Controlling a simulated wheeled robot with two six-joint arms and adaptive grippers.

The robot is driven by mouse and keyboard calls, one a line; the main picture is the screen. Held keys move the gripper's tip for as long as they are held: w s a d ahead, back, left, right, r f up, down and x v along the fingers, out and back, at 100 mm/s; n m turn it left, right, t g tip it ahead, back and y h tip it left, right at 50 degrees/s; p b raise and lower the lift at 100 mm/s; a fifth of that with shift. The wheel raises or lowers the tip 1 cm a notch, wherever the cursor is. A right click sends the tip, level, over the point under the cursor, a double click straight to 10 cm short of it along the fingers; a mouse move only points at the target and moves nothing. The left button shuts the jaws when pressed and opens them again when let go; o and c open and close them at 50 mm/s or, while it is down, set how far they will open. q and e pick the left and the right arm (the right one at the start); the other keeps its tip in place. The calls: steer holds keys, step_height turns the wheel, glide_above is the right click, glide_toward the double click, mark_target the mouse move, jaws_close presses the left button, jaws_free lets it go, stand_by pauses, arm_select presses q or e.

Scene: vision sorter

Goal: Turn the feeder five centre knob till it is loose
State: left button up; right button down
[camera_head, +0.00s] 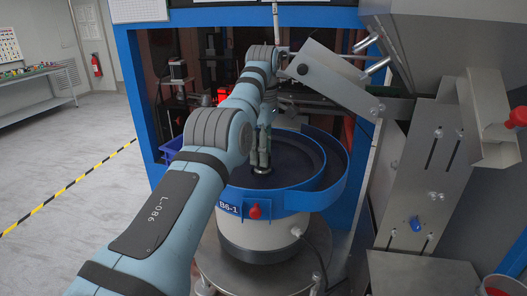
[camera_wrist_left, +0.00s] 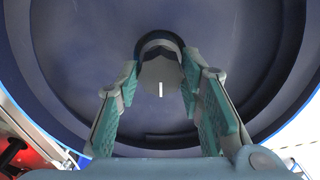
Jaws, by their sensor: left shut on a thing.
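The feeder is a round bowl (camera_head: 333,182) with a dark blue inside and a bright blue rim, marked "B6-1". Its centre knob (camera_wrist_left: 160,72) is grey and round with a white line on its top. In the head view the knob (camera_head: 262,170) shows only as a small piece below my fingers. My left gripper (camera_head: 263,158) points down into the bowl's middle. In the left wrist view the green-padded fingers of this gripper (camera_wrist_left: 161,78) are on both sides of the knob, shut on it. My right gripper is in neither view.
A red knob (camera_head: 254,212) sits on the bowl's front. Blue frame posts (camera_head: 133,100) and a slanted grey metal chute (camera_head: 430,150) stand close around the feeder. A cable (camera_head: 312,250) hangs at the base's right. The floor at left is open.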

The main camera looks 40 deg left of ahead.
arm_select(q)
steer(key=shift+s+f, duration=0.1)
steer(key=shift+f, duration=0.1)
steer(key=o, duration=1)
steer(key=shift+o, duration=0.9)
steer(key=shift+r, duration=0.1)
